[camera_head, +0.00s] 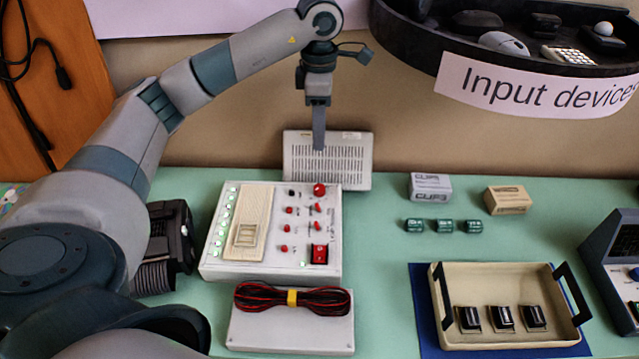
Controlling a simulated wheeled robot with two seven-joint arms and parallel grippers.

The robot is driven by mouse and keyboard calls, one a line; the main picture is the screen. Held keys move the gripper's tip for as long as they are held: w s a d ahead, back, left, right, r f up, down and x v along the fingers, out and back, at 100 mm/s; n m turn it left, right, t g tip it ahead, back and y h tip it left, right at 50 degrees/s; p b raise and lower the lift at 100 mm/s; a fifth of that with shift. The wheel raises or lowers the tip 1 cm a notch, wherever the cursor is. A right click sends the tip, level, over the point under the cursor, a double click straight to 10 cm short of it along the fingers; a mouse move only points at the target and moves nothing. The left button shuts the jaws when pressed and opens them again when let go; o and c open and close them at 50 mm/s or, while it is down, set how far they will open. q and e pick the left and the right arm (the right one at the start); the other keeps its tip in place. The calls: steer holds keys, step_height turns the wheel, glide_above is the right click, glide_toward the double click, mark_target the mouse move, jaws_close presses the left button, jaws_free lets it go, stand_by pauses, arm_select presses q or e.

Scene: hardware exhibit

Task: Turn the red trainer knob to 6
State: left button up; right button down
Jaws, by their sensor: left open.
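The trainer is a white box (217,266) on the green table, left of the picture's middle. The large round red knob (319,189) sits at its far right corner. The numbers around the knob are too small to read. My left gripper (319,146) hangs down, open, above and behind the red knob, in front of a grey vented panel (355,162). Its fingers show edge-on, one hiding the other. It appears apart from the knob. My right gripper is not in view.
A flat white box (290,335) with a red and black cable bundle (290,299) lies in front of the trainer. A beige tray (510,269) with black parts is at right. Small boxes (430,188) and green cylinders (443,226) lie behind. A black shelf (420,35) overhangs the upper right.

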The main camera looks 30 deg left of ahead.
mark_target(320, 187)
arm_select(q)
steer(key=shift+f, duration=0.1)
step_height(320, 187, down, 16)
steer(key=p, duration=0.5)
steer(key=shift+r, duration=0.2)
steer(key=shift+f, duration=0.8)
steer(key=c, duration=1)
